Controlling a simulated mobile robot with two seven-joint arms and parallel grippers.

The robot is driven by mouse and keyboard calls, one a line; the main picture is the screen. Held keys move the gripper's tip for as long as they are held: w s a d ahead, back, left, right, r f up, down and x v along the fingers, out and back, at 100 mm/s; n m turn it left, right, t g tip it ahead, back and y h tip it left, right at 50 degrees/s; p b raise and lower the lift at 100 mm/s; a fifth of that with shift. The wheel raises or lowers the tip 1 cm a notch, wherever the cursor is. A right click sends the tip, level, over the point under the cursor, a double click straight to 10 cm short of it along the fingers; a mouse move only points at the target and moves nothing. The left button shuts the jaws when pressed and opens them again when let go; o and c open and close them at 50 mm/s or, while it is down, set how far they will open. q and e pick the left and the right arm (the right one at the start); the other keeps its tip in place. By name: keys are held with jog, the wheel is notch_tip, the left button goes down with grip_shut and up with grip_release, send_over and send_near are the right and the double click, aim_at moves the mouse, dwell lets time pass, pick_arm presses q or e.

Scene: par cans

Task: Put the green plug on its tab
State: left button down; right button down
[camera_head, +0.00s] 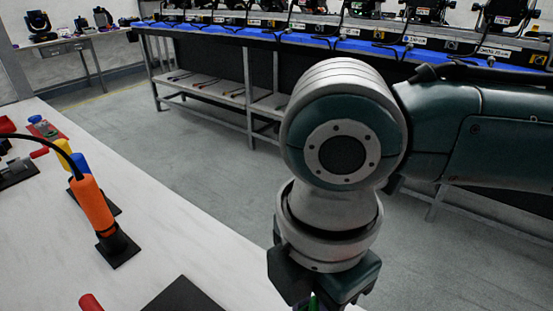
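A small bright green piece (313,302) shows at the bottom edge, right at my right gripper (323,284). It may be the green plug, but most of it is cut off or hidden. My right arm comes in from the right and bends down, with the gripper pointing downward. Its fingertips are below the picture, so I cannot see whether they hold the green piece. I cannot make out the green plug's tab. My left gripper is not in view.
On the white table (170,240) an orange plug (93,207) stands on a black base (119,250). Blue (79,164) and yellow (63,149) pieces are behind it. A red piece (90,303) and a dark plate (184,297) lie in front. A lamp bench (215,32) stands beyond the floor.

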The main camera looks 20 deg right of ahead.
jog(key=s+f+n, duration=0.1)
jog(key=a+f+n, duration=0.1)
jog(key=f, duration=0.1)
jog(key=s+f+n+b, duration=0.1)
jog(key=f+n, duration=0.1)
jog(key=shift+s+a, duration=0.3)
jog(key=shift+a, duration=0.05)
notch_tip(320, 180, down, 4)
jog(key=b, duration=0.4)
jog(key=shift+w+d+r+b, duration=0.1)
jog(key=shift+r+b, duration=0.05)
jog(key=shift+b, duration=0.2)
jog(key=shift+f+b, duration=0.45)
jog(key=shift+f, duration=0.5)
jog(key=shift+p, duration=0.35)
jog(key=shift+f, duration=0.1)
jog(key=c, duration=1)
grip_release()
